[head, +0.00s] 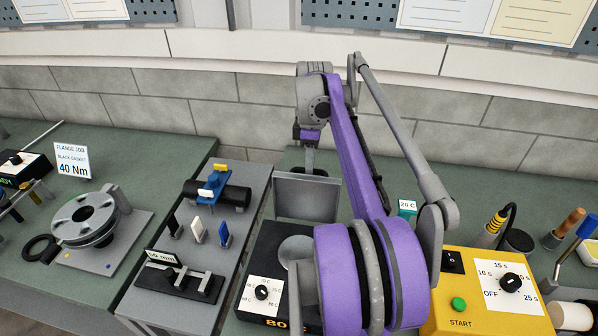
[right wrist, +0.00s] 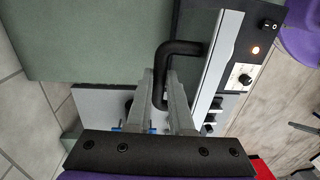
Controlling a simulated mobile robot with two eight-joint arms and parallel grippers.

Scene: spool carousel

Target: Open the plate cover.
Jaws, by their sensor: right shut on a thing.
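The plate cover (head: 307,197) is a grey square panel standing roughly upright at the back of the black heater unit (head: 262,262). The round grey plate (head: 296,250) in front of it is uncovered, partly hidden by my purple right arm. My right gripper (head: 309,165) is above and behind the cover's top edge. In the right wrist view its fingers (right wrist: 168,100) are shut on the cover's black bent handle (right wrist: 178,48). The pale cover (right wrist: 217,75) shows nearly edge-on there. My left gripper is in neither view.
A yellow timer box (head: 485,285) stands right of the heater. A grey board (head: 235,225) with small parts and a flange fixture (head: 88,220) are on the left. A brick wall (head: 220,100) closes off the back.

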